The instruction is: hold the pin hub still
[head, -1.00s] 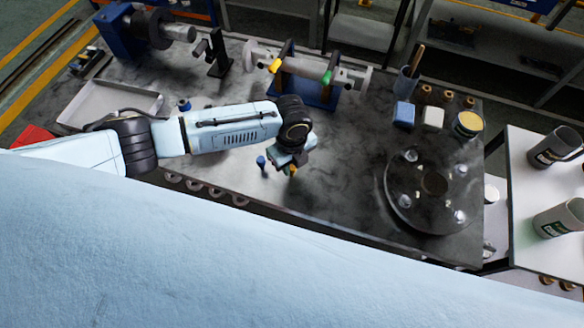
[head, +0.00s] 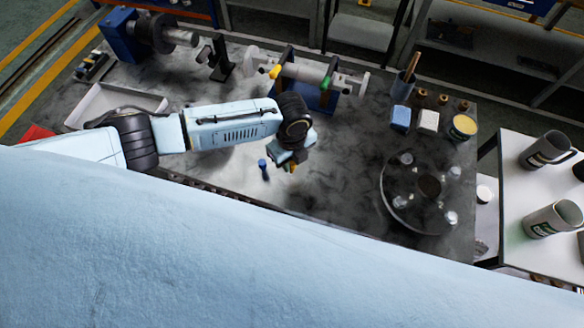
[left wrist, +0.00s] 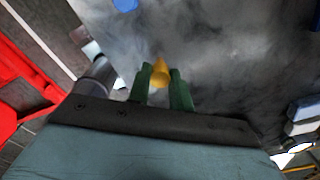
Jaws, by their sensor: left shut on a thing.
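A dark round disc with several silver pins around a centre hole, which looks like the pin hub (head: 412,182), lies flat at the right end of the bench. My left gripper (head: 290,164) is above the middle of the bench, left of the disc and apart from it. In the left wrist view, its green fingers (left wrist: 160,76) are shut on a small orange pointed piece (left wrist: 160,70). The disc does not clearly show in that view. My right gripper is in neither view.
A small blue peg (head: 263,166) stands near the gripper. A shaft on a blue stand (head: 310,90) is at the back. Blue and white blocks (head: 428,121) and a yellow-topped tin (head: 463,127) stand behind the disc. Mugs (head: 546,150) are on a side table. The bench's middle is mostly clear.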

